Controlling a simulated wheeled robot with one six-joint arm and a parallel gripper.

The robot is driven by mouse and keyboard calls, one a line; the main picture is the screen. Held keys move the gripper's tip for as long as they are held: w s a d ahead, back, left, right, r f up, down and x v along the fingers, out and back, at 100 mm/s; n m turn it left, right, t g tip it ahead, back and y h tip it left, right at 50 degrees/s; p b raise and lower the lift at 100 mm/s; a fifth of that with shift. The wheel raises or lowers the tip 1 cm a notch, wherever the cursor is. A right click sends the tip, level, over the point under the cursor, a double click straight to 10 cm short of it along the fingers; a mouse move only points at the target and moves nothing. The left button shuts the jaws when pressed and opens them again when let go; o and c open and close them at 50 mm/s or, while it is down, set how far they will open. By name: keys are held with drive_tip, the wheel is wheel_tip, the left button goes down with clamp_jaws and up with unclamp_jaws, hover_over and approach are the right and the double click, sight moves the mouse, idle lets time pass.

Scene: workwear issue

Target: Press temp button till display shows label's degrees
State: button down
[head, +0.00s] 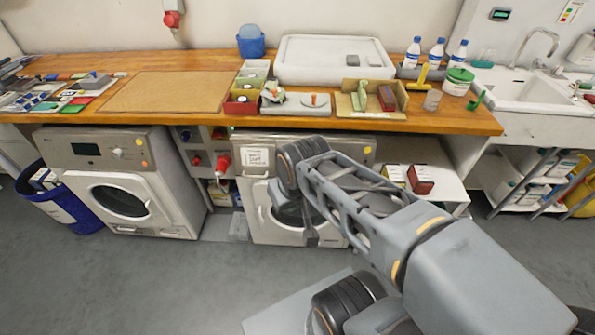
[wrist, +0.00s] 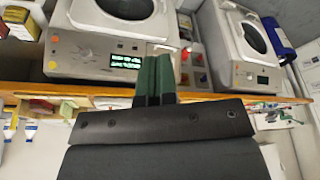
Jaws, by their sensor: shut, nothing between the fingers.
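The middle washing machine (head: 258,222) stands under the counter, with its control panel mostly behind my arm in the head view. A white label (head: 258,157) with dark writing is on the panel's left part; its text is too small to read. In the wrist view, which is turned over, the machine's panel (wrist: 65,68) has a lit green display (wrist: 126,61) with unreadable characters. Small buttons (wrist: 120,45) sit beside the display; their markings cannot be read. My gripper (wrist: 153,58) is shut and empty, its dark green fingers in front of the panel near the display and partly over the label.
Another washing machine (head: 125,205) with a dark display stands left. The wooden counter (head: 440,118) above holds a white basin (head: 300,60), trays and bottles. The front floor is clear at left.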

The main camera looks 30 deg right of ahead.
drive_tip(key=w+a+f+m+t+y+b, duration=0.1)
drive_tip(key=w+a+f+m+y+b, duration=0.1)
drive_tip(key=w+f+m+y+b, duration=0.5)
drive_tip(key=w+a+f+m+t+b, duration=0.15)
drive_tip(key=w+f+m+b, duration=0.35)
drive_tip(key=f+b, duration=0.55)
drive_tip(key=w+d+f+m+t+h+b, duration=0.2)
drive_tip(key=w+d+f+m+t+b, duration=0.6)
drive_tip(key=w+d+m, duration=0.5)
wheel_tip(320, 180, down, 3)
drive_tip(key=b, duration=0.3)
drive_tip(key=shift+r+b, duration=0.2)
drive_tip(key=shift+b, duration=0.1)
drive_tip(key=shift+w, duration=0.15)
drive_tip(key=w+d+f, duration=0.2)
drive_tip(key=w+d, duration=0.2)
drive_tip(key=w, duration=0.3)
drive_tip(key=shift+f, duration=0.35)
